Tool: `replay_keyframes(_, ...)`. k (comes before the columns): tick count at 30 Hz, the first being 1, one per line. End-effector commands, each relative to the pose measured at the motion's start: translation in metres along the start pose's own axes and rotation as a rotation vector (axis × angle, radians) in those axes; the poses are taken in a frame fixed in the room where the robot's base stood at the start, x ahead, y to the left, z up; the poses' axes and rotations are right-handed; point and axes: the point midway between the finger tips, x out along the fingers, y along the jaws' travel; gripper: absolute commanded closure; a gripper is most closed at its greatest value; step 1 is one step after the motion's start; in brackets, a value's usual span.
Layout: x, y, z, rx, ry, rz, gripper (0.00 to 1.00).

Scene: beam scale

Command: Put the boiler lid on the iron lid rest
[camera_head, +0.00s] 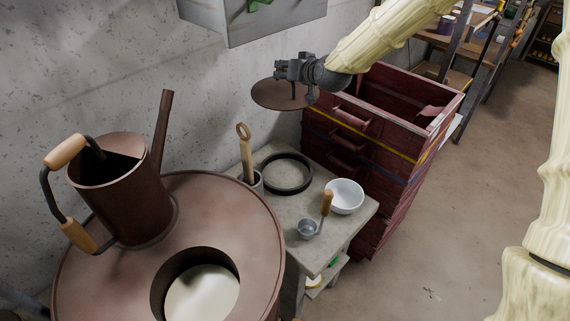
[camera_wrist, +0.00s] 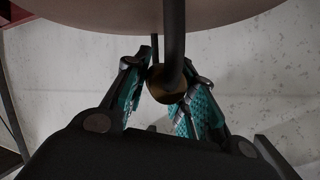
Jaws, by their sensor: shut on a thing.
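The boiler lid (camera_head: 277,96) is a round copper-brown disc with a dark handle. My gripper (camera_head: 292,85) is shut on that handle and holds the lid in the air, above the back of the small table. In the wrist view my gripper (camera_wrist: 168,90) closes around the handle, and the lid (camera_wrist: 200,12) fills the top edge. The iron lid rest (camera_head: 286,173) is a dark ring lying on the small table, below the lid and apart from it. It looks empty. The copper boiler (camera_head: 245,230) stands at the lower left with its round opening uncovered, showing pale contents.
On the small table (camera_head: 330,232) are a white bowl (camera_head: 345,197), a small metal ladle (camera_head: 308,229) with a wooden handle, and a pot with a wooden tool (camera_head: 244,150). A watering can (camera_head: 122,190) stands on the boiler. A red drawer chest (camera_head: 370,150) stands behind the table.

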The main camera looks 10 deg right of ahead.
Motion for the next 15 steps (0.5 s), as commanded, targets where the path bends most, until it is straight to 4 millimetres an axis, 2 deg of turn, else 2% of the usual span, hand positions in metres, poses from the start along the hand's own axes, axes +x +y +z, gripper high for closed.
replay_keyframes(6, 0.000, 0.013, 0.011, 0.004, 0.004, 0.010, 1.00)
replay_keyframes(15, 0.008, 0.020, 0.031, 0.004, 0.004, 0.010, 1.00)
